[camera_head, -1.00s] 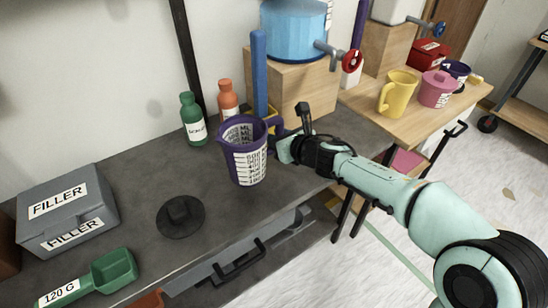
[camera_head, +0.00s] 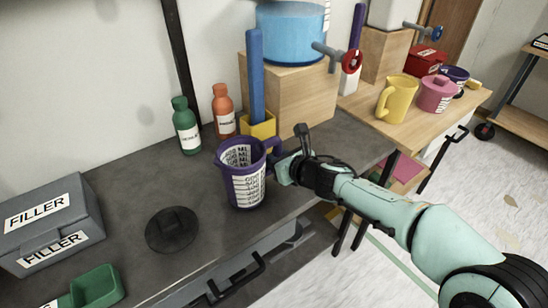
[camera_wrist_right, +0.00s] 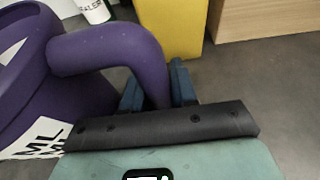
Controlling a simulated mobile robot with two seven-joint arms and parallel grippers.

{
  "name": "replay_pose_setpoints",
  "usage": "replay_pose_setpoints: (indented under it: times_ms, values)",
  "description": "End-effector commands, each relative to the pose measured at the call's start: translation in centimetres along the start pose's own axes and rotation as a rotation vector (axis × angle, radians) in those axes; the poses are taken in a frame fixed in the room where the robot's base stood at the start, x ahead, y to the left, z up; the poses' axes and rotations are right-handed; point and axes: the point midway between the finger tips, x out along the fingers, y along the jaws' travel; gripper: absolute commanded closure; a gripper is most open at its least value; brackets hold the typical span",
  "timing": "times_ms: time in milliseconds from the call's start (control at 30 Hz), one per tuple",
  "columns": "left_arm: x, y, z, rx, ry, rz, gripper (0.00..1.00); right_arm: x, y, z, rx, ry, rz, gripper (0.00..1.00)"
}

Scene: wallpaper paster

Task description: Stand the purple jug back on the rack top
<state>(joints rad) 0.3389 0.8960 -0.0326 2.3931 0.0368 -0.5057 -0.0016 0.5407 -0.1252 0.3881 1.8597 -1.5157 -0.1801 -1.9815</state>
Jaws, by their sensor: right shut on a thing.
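The purple jug (camera_head: 242,185), with a white measuring scale on its side, is upright above or on the dark grey bench; I cannot tell if its base touches. My right gripper (camera_head: 281,166) is shut on its handle, on the jug's right side. In the right wrist view the purple handle (camera_wrist_right: 110,48) runs down between the two blue-grey fingers (camera_wrist_right: 158,90), with the jug body at left. My left gripper is not in view. No surface is clearly identifiable as the rack top.
On the bench (camera_head: 130,190) are a grey filler box (camera_head: 50,222), a dark round lid (camera_head: 172,229), a green scoop (camera_head: 97,287), green (camera_head: 186,127) and orange (camera_head: 223,112) bottles, and a yellow holder (camera_head: 262,127). A shelf unit (camera_head: 527,118) stands far right.

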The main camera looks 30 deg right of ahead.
Motion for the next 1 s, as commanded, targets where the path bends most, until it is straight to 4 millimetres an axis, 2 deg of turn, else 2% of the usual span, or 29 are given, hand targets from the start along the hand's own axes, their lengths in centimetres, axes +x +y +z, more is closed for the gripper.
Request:
replay_pose_setpoints:
  times_ms: [400, 433, 500, 833, 933, 967, 1000]
  values:
    - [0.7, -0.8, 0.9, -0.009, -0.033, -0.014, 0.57, 0.2, 0.0, -0.4, 0.001, -0.001, 0.001, 1.0]
    - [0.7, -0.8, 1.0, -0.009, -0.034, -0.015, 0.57, 0.2, 0.0, -0.5, 0.0, 0.0, 0.001, 0.66]
    - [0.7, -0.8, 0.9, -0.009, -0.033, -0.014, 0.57, 0.2, 0.0, -0.4, 0.0, 0.0, 0.0, 0.47]
    - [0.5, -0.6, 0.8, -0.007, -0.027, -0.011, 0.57, 0.1, 0.0, -0.3, 0.0, 0.0, 0.0, 0.47]
    - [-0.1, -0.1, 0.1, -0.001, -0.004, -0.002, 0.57, -0.1, 0.0, 0.1, 0.0, 0.0, 0.0, 0.47]
    - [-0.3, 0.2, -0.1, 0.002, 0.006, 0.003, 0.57, -0.1, 0.0, 0.2, 0.0, 0.0, 0.0, 0.47]
    - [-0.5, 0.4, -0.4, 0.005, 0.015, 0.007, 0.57, -1.1, 0.0, 0.3, -0.003, -0.001, -0.002, 0.47]
